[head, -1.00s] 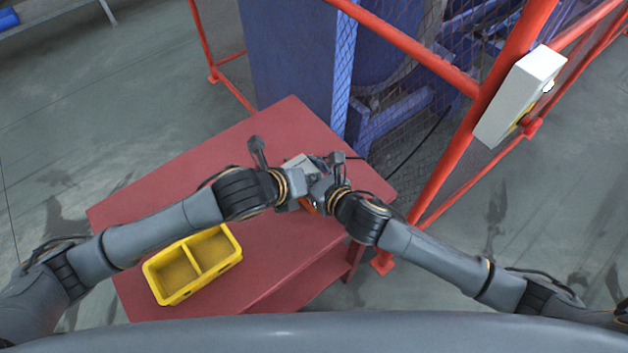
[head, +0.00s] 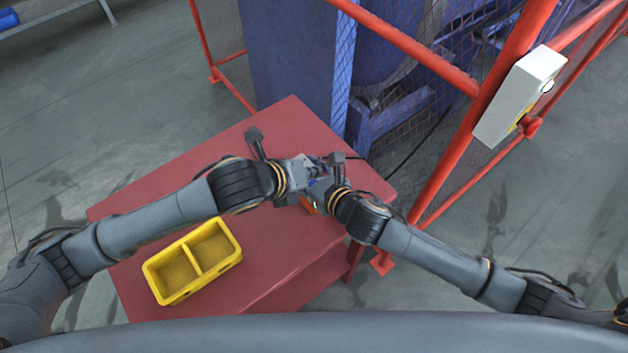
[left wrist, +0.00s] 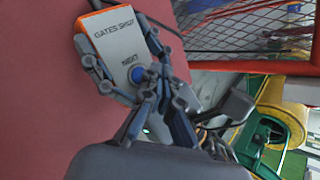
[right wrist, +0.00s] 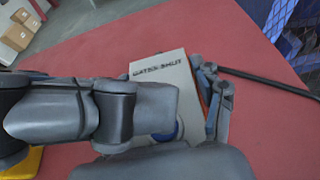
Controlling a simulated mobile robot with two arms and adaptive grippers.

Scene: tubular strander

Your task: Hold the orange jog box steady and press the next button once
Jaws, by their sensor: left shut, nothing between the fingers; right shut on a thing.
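The jog box (left wrist: 116,38) is a pale-faced box with orange sides, lettered GATES SHUT and NEXT. In the left wrist view its blue button (left wrist: 138,74) sits below NEXT. My right gripper (head: 322,188) is shut on the box, with fingers along its sides; one finger shows beside it in the right wrist view (right wrist: 215,98). My left gripper (left wrist: 152,92) is shut and empty, its tips at or very near the button; contact cannot be told. In the right wrist view the left gripper covers much of the box (right wrist: 168,68). In the head view mostly an orange edge shows.
The red table (head: 290,120) lies under both grippers. A yellow two-part bin (head: 193,262) stands on its near left part. A red-framed mesh fence (head: 440,200) and a grey-white control box (head: 519,97) stand at the right. A black cable (right wrist: 270,84) runs from the jog box.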

